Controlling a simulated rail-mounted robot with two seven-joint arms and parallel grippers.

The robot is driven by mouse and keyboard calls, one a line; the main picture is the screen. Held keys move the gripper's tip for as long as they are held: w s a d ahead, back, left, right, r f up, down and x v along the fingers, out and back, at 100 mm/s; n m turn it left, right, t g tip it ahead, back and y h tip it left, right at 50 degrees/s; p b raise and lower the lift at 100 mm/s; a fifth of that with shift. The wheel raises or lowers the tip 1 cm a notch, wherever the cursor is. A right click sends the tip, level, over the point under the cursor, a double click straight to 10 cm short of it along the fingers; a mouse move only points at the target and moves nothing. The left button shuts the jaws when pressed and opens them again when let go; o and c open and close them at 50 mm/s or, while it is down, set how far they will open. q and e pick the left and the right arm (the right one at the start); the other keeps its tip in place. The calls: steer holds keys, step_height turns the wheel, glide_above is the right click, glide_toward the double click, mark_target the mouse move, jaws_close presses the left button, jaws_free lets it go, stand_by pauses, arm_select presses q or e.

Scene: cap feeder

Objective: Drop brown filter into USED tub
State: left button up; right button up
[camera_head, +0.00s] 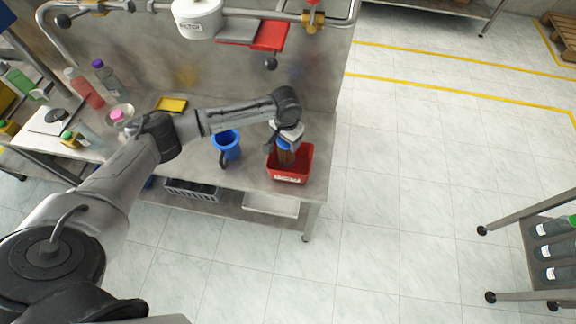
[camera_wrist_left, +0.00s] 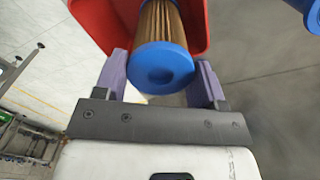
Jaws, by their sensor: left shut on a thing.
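The brown filter (camera_wrist_left: 158,30) has pleated sides and a blue end cap that faces the left wrist camera. My left gripper (camera_wrist_left: 160,75) is shut on it, one purple-grey finger on each side. The red USED tub (camera_head: 290,174) stands near the right end of the steel bench with a white label on its front. In the head view the left gripper (camera_head: 286,142) is above the tub, with the brown filter (camera_head: 285,157) pointing down at its opening. The tub also shows behind the filter in the left wrist view (camera_wrist_left: 98,22). Whether the filter touches the tub is hidden. My right gripper is not in view.
A blue jug (camera_head: 227,146) stands on the bench left of the tub. A yellow tray (camera_head: 171,104) and several bottles are further left. A pipe with a white canister (camera_head: 197,18) and red plate (camera_head: 270,36) runs above.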

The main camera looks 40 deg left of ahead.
arm_select(q)
steer(key=shift+f, duration=0.25)
steer(key=o, duration=1.3)
step_height(320, 180, up, 8)
steer(key=shift+f, duration=0.25)
